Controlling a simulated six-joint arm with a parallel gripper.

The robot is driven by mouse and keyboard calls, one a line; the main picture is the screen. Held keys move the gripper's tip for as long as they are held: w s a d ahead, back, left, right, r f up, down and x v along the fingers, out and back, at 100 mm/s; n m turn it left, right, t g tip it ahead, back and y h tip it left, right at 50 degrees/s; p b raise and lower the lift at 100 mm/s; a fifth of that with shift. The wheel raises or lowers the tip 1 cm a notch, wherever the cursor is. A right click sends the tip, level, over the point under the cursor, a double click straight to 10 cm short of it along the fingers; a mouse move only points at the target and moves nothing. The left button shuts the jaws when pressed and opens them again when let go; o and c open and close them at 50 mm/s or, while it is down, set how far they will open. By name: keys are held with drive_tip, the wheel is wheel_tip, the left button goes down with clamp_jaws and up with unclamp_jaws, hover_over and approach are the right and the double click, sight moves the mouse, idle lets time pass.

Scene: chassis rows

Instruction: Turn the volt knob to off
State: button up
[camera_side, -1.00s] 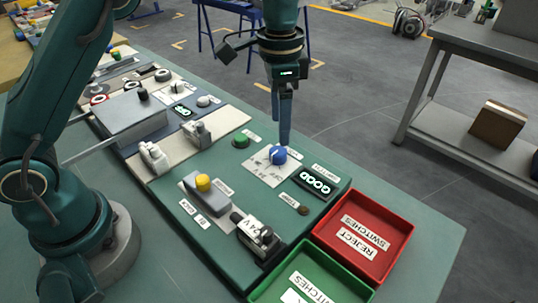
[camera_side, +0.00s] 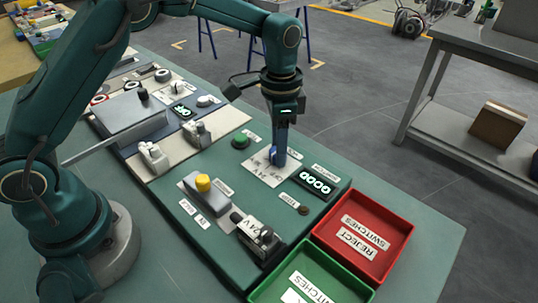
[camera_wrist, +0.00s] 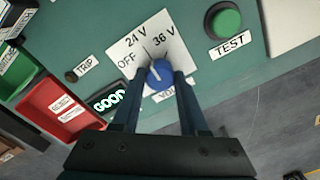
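The blue volt knob (camera_wrist: 160,74) sits on a white dial plate (camera_wrist: 140,42) marked OFF, 24 V and 36 V. Its pale pointer line tilts up and left in the wrist view, roughly toward 24 V; the exact mark is hard to tell. My gripper (camera_wrist: 162,80) is down at the knob, with one finger on each side of it. I cannot tell whether the fingers touch it. In the side view my gripper (camera_side: 278,160) covers most of the knob.
A green TEST button (camera_wrist: 224,20) and a lit display (camera_wrist: 109,100) flank the dial. The red reject tray (camera_side: 365,222) and green tray (camera_side: 312,272) stand at the panel's near end. A grey block with a yellow button (camera_side: 204,184) is also close by.

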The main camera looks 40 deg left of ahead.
clamp_jaws()
drive_tip(key=shift+n, duration=0.3)
drive_tip(key=n, duration=0.9)
drive_tip(key=shift+r+n, duration=0.1)
drive_tip(key=shift+n, duration=0.2)
drive_tip(key=o, duration=1)
unclamp_jaws()
